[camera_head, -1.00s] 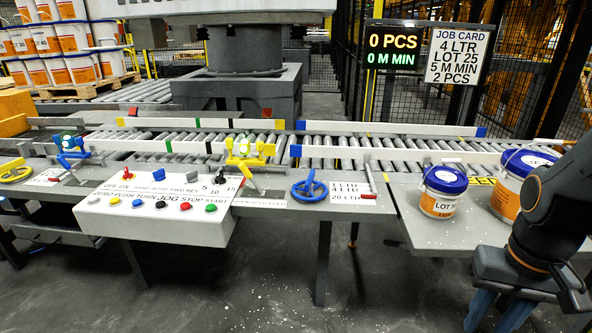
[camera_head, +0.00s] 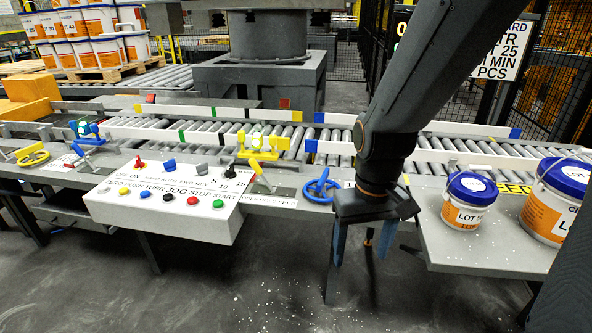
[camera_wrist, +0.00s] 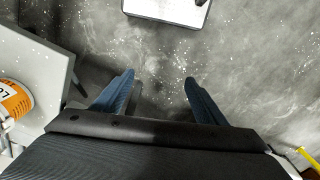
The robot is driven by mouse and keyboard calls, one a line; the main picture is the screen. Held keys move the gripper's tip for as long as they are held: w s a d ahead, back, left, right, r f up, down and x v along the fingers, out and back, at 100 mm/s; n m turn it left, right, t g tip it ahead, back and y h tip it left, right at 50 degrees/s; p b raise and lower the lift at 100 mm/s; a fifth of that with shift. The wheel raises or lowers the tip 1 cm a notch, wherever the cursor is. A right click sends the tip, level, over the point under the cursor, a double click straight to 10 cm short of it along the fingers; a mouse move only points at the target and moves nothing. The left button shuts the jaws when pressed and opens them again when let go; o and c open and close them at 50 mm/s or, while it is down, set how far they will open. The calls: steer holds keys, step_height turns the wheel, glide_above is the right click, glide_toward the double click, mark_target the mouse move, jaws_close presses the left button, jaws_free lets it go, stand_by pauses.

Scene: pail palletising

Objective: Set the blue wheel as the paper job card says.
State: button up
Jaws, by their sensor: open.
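The blue wheel (camera_head: 321,187) is a small spoked handwheel on the front edge of the conveyor bench, right of the white control box. My gripper (camera_head: 362,254) hangs open and empty in front of the bench, to the right of the wheel and lower, apart from it. My arm hides most of the size label beside the wheel. In the wrist view my open gripper (camera_wrist: 158,80) points down at bare floor, and the wheel is out of sight.
The white control box (camera_head: 165,205) with buttons and switches juts out at left. A yellow lever (camera_head: 262,175) and a yellow wheel (camera_head: 33,155) are on the bench. A small pail (camera_head: 467,203) and a larger pail (camera_head: 556,205) stand on the right table. The floor in front is clear.

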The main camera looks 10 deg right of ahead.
steer(key=o, duration=0.8)
steer(key=w+r+n+p, duration=0.1)
steer(key=w, duration=0.4)
steer(key=w+r+n+p, duration=0.2)
steer(key=w, duration=0.4)
steer(key=w+r+n+p, duration=0.2)
steer(key=w, duration=0.3)
steer(key=shift+w+a, duration=0.1)
steer(key=shift+w, duration=0.2)
steer(key=shift+c, duration=0.2)
steer(key=n+p, duration=0.6)
glide_toward(323, 175)
steer(key=shift+s+f, duration=0.5)
steer(key=shift+f, duration=0.1)
steer(key=shift+w+f+n, duration=0.1)
steer(key=shift+w+n, duration=0.2)
steer(key=shift+n, duration=0.1)
steer(key=shift+w+f, duration=0.15)
steer(key=shift+f, duration=0.1)
step_height(323, 175, down, 7)
steer(key=p, duration=0.2)
steer(key=shift+f+p, duration=0.15)
steer(key=shift+p, duration=0.25)
steer(key=c, duration=0.9)
